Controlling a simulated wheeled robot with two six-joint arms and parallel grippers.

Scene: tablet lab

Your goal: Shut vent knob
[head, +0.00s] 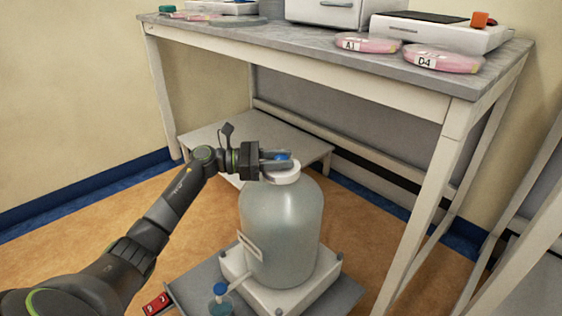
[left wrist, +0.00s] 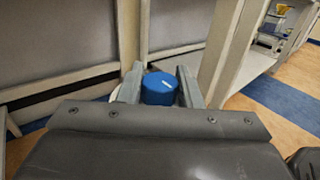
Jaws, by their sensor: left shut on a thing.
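The vent knob (left wrist: 160,88) is a small blue round knob with a white line on its top. In the head view the blue knob (head: 282,157) sits on the white cap (head: 281,174) of a large translucent carboy (head: 281,225). My left gripper (head: 277,158) is at the knob, with its fingers on either side. In the left wrist view the two fingers of the left gripper (left wrist: 160,90) are shut on the knob. The white line runs slanted across the knob's top. My right gripper is in neither view.
The carboy stands on a white base (head: 318,278) over a grey platform (head: 345,298). A small blue-capped vessel (head: 221,303) and a red switch (head: 157,304) are at the front. A bench (head: 330,60) with pink packs labelled A1 (head: 368,44) and D4 (head: 442,60) stands behind.

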